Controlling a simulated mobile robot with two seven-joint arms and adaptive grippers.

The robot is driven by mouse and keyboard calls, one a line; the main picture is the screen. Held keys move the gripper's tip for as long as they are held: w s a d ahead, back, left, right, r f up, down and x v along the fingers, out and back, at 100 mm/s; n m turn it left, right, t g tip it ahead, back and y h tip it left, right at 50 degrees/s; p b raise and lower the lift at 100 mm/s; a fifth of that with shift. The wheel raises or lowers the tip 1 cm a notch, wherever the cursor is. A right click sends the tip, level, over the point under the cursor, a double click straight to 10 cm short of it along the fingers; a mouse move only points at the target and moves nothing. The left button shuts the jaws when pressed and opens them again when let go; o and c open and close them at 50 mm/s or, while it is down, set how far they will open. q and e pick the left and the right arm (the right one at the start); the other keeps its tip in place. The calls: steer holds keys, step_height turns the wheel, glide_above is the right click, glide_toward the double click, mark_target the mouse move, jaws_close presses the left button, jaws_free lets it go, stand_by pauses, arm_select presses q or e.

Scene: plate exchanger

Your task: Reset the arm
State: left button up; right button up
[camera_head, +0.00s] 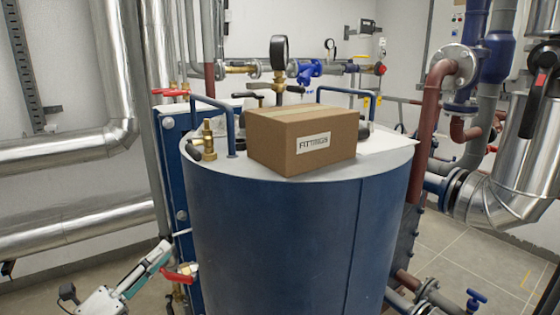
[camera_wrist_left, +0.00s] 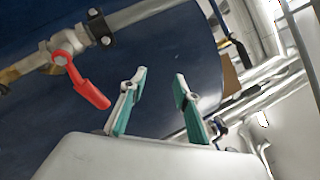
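My left gripper (camera_head: 158,256) is low at the left in the head view, beside the lower left side of the blue tank (camera_head: 290,240). Its two teal-lined fingers show in the left wrist view (camera_wrist_left: 158,78), spread apart with nothing between them. A red valve lever (camera_wrist_left: 82,82) is to the left of the fingers there, apart from them. In the head view a red lever (camera_head: 178,276) shows close by the gripper; I cannot tell whether they touch. My right gripper is not in view.
A cardboard box (camera_head: 303,139) labelled FITTINGS stands on the tank's top, near a brass valve (camera_head: 208,140) and a gauge (camera_head: 279,52). Silver ducts (camera_head: 70,145) run along the left wall. Pipes and valves (camera_head: 470,75) crowd the right. Floor (camera_head: 480,262) shows at lower right.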

arm_select(q)
steer(key=s+f+n+g+y+p, duration=0.1)
steer(key=s+f+n+y, duration=0.15)
steer(key=f+n, duration=0.4)
steer(key=s+d+f+n+g+y+p, duration=0.1)
steer(key=s+f+n+y, duration=0.1)
steer(key=s+f+n, duration=0.45)
steer(key=s+f+n+g+y, duration=0.1)
steer(key=f+n+y, duration=0.25)
steer(key=f, duration=0.55)
steer(key=s+d+f+n+g+p, duration=0.1)
steer(key=s+d+f+n+g, duration=0.1)
steer(key=s+f+n, duration=0.3)
steer(key=s+d+f+n+g+p, duration=0.1)
steer(key=s+d+f+n+g, duration=0.1)
steer(key=s+f+n, duration=0.3)
steer(key=s+f, duration=0.3)
steer(key=s, duration=0.2)
steer(key=shift+d+g, duration=0.3)
steer(key=shift+d, duration=0.1)
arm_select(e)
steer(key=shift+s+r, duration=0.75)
arm_select(q)
steer(key=shift+s, duration=0.1)
